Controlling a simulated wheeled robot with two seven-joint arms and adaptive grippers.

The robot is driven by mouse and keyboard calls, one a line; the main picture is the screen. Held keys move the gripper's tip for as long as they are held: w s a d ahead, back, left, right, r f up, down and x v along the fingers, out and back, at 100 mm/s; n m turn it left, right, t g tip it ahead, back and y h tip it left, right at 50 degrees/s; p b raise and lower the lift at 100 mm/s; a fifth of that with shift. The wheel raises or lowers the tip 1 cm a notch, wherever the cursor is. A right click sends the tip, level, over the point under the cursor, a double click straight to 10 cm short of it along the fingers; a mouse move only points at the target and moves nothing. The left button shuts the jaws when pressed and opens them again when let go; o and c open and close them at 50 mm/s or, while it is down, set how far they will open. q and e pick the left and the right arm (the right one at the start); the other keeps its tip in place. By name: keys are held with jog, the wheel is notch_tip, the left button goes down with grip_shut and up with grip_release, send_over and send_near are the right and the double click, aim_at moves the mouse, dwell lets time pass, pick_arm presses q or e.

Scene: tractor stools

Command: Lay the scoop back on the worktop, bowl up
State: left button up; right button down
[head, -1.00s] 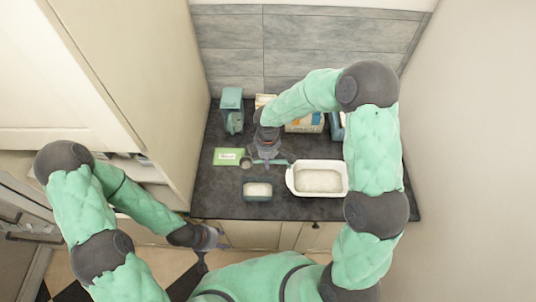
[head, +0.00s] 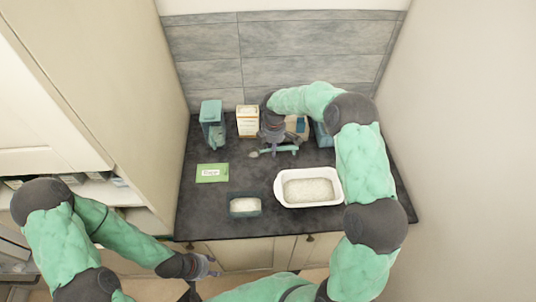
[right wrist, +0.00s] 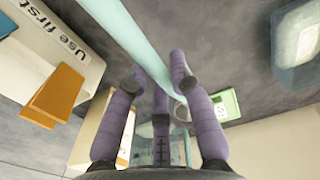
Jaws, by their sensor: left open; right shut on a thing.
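The scoop, with a pale green handle (head: 289,149) and a small round bowl (head: 254,154), is at the back middle of the worktop (head: 200,215). My right gripper (head: 274,149) is shut on its handle. In the right wrist view the handle (right wrist: 125,30) runs between the fingers, with the bowl (right wrist: 181,112) beyond them, partly hidden. The bowl points left in the head view. I cannot tell whether the scoop touches the worktop or which way the bowl faces. My left gripper (head: 203,274) is open and empty in front of the worktop's front edge.
A white tub (head: 280,200) of pale grains and a small dark container (head: 233,211) stand in front of the scoop. A green card (head: 212,173) lies left. A teal canister (head: 211,122), a box (head: 248,122) and a "Use first" container (right wrist: 65,42) stand behind. Bare worktop surrounds the card.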

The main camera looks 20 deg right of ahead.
aim_at(273, 164)
jog(key=shift+f+b, duration=2.1)
jog(key=shift+f, duration=1.25)
jog(key=shift+f+b, duration=0.35)
jog(key=shift+f, duration=0.25)
jog(key=c, duration=1)
grip_release()
jog(key=shift+r, duration=0.1)
notch_tip(273, 164, up, 12)
jog(key=shift+f, duration=0.1)
